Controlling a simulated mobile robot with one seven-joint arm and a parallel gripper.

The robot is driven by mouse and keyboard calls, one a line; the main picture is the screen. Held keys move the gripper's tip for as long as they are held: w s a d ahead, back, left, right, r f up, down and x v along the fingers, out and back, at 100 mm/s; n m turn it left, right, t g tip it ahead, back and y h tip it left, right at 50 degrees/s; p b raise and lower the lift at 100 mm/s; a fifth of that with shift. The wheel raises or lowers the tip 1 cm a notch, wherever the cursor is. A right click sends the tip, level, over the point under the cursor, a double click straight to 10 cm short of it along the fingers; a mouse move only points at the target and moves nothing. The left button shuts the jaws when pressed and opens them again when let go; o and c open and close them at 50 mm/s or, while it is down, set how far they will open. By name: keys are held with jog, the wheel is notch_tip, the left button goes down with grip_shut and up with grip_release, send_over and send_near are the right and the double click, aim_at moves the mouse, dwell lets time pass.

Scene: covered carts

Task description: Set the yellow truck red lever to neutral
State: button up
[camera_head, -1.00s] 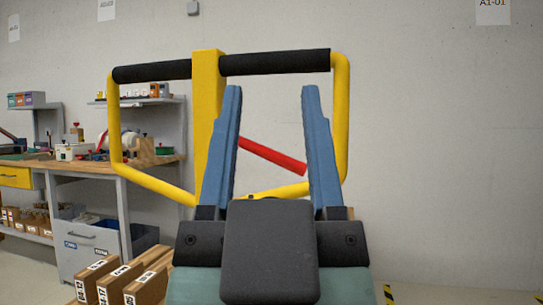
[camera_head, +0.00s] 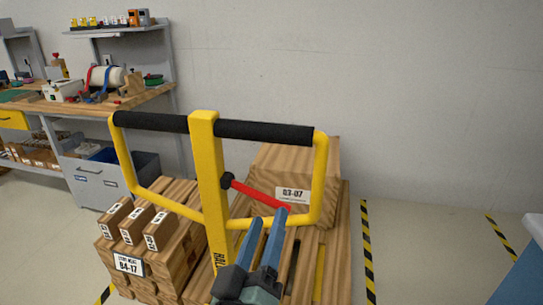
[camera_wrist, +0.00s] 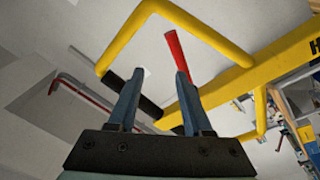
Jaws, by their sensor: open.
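The yellow truck handle (camera_head: 210,170) stands upright with a looped yellow frame and black grips. Its red lever (camera_head: 258,194) runs from a black pivot on the yellow post down to the right, inside the loop. My gripper (camera_head: 268,212) is open, with its blue fingers pointing up at the lever's free end from below. In the wrist view the red lever (camera_wrist: 176,52) shows beyond the fingertips, nearest the right finger. My gripper (camera_wrist: 160,72) is empty there. I cannot tell whether a fingertip touches the lever.
Wooden crates with a box labelled B3-07 (camera_head: 292,190) stand behind the handle. Small cartons (camera_head: 136,225) sit on a wooden stack at left. A workbench (camera_head: 110,105) is at the far left. Striped floor tape (camera_head: 367,250) runs at right, beside clear floor.

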aim_at(270, 206)
jog(key=s+a+f+n+g+y+p, duration=0.15)
jog(key=s+n+p, duration=0.35)
jog(key=p, duration=0.6)
jog(key=shift+n+h, duration=0.25)
jog(key=shift+n, duration=0.15)
jog(key=p+x, duration=0.1)
jog(key=x, duration=0.3)
jog(key=p+x, duration=0.1)
jog(key=x, duration=0.3)
jog(key=p+x, duration=0.1)
jog(key=x, duration=0.4)
jog(key=shift+w+a+f, duration=0.15)
jog(key=shift+w+a, duration=0.05)
jog(key=shift+a, duration=0.1)
grip_shut()
